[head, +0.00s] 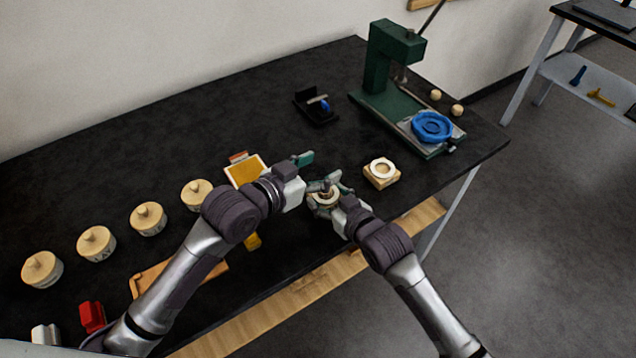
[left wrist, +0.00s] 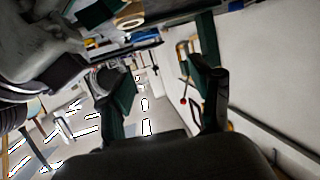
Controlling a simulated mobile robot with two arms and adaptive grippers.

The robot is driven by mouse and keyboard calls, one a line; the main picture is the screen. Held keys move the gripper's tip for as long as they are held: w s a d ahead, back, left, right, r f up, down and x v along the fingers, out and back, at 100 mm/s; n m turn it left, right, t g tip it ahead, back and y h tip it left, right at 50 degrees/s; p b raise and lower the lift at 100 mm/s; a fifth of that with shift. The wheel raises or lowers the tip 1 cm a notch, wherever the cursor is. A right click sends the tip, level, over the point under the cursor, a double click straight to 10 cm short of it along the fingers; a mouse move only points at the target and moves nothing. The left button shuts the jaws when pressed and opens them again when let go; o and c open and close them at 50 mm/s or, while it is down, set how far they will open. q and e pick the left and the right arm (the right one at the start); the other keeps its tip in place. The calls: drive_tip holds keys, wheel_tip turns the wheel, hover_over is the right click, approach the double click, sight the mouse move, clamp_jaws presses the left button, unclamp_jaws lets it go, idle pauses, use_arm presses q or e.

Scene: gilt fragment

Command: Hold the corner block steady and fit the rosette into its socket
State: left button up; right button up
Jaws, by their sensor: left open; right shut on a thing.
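A pale square wooden block (head: 381,180) with a white ring (head: 382,167) on top stands right of my grippers in the head view. It may be the corner block, but I cannot tell. My right gripper (head: 326,187) is shut on a small round cream-and-brown piece (head: 325,198), possibly the rosette, partly hidden by the fingers. My left gripper (head: 304,160) is open, above and left of the right one and apart from the wooden block. In the left wrist view its dark green fingers stand apart with nothing between them (left wrist: 165,90).
A green press (head: 380,60) with a blue round part (head: 432,127) stands at the back right. Several lidded jars (head: 148,219) line the left. A yellow-topped pad (head: 245,170) lies behind my left arm. Black table (head: 190,125) is clear at the back left.

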drive_tip(key=shift+s+f, duration=0.1)
drive_tip(key=shift+s, duration=0.05)
drive_tip(key=o, duration=1.2)
drive_tip(key=shift+a, duration=0.1)
use_arm(q)
wheel_tip(320, 180, up, 2)
drive_tip(key=shift+w+r, duration=0.1)
